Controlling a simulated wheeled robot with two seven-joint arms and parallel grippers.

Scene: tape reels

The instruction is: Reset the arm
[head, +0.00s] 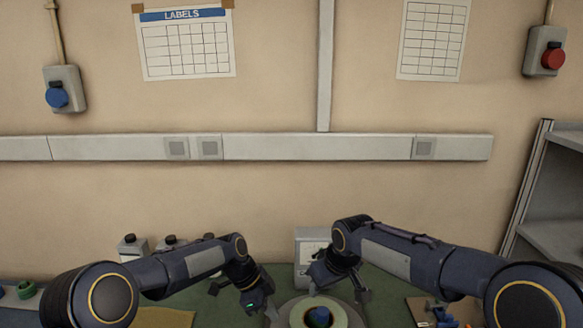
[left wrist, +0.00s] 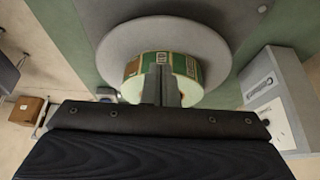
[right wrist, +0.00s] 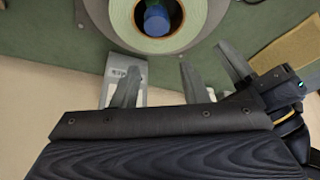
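A pale green tape reel (head: 337,318) with a blue hub lies on a round grey plate (head: 284,313) at the bottom middle of the head view. Green and cream labels show on the reel (left wrist: 133,67) in the left wrist view. My left gripper (head: 260,312) is left of the reel in the head view; in its wrist view its fingers (left wrist: 166,78) are together in front of the reel, with nothing seen between them. My right gripper (head: 338,287) is over the plate's far right side, its fingers (right wrist: 158,80) apart and empty. The reel (right wrist: 120,18) shows beyond them.
A light grey box (head: 309,244) stands behind the plate near my right gripper. Black-capped bottles (head: 131,248) stand at the back left, beside a tan mat (head: 165,318). A board with blue parts (head: 440,314) lies at the right. A grey shelf (head: 555,235) stands far right.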

